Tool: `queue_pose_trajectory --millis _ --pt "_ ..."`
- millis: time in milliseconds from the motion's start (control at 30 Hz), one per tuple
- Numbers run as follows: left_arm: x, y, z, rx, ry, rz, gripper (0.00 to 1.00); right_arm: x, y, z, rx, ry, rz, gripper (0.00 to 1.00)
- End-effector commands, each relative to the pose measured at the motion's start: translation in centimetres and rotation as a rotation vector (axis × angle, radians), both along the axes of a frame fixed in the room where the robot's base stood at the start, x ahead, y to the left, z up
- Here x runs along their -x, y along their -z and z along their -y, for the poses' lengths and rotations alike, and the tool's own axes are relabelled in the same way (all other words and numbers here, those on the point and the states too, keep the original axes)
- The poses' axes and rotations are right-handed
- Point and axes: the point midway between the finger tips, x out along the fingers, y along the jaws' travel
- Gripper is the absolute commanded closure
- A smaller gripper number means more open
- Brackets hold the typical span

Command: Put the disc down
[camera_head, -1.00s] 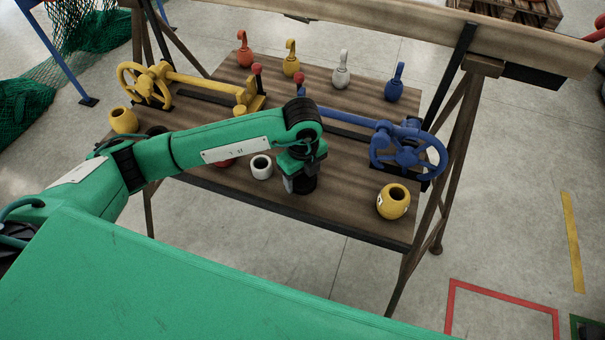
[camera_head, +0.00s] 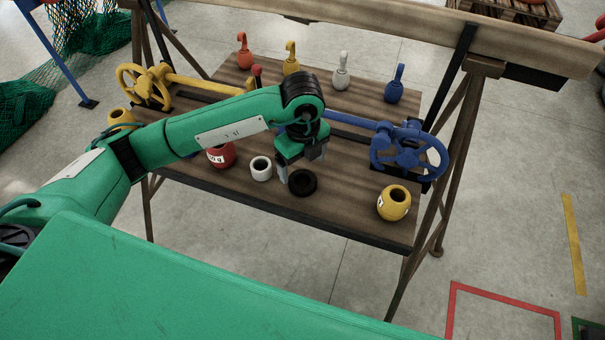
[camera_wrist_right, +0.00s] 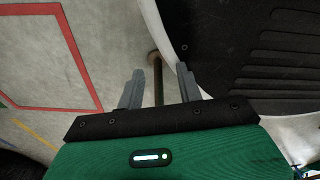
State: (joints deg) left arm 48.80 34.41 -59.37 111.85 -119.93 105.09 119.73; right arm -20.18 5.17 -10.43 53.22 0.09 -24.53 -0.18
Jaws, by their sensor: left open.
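A black disc (camera_head: 302,183) with a round hollow in its middle lies flat on the wooden table (camera_head: 235,188), near its front edge. It is between a small white pot and a yellow pot. My left gripper (camera_head: 301,167) is open just above and behind the disc, with a finger overlapping its left side in the picture. I cannot tell whether that finger touches it. My right gripper (camera_wrist_right: 158,80) shows in the right wrist view with its fingers apart and nothing between them, over the floor.
A white pot (camera_head: 261,168) and a red pot (camera_head: 221,155) stand left of the disc; a yellow pot (camera_head: 393,203) stands right. A blue wheel (camera_head: 408,153) and yellow wheel (camera_head: 146,86) flank the table. Several hooked weights, one blue (camera_head: 395,84), stand behind.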

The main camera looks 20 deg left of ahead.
Motion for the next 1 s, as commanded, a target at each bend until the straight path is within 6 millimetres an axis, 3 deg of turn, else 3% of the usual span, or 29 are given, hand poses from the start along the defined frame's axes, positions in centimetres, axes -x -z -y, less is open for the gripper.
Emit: queue_pose_trajectory --millis 133,333,1000 --pt "-0.1 -3.1 0.1 0.001 0.001 0.004 0.14 -1.7 -0.3 -0.1 -0.002 0.0 0.022 0.64" --pt "0.0 -5.5 0.0 0.0 0.001 0.0 0.14 -2.6 -0.5 0.0 0.0 0.0 0.029 0.64" --pt "0.0 -6.0 0.0 -0.001 0.0 -0.001 0.14 -1.2 -0.4 0.0 0.001 0.001 0.009 0.64"
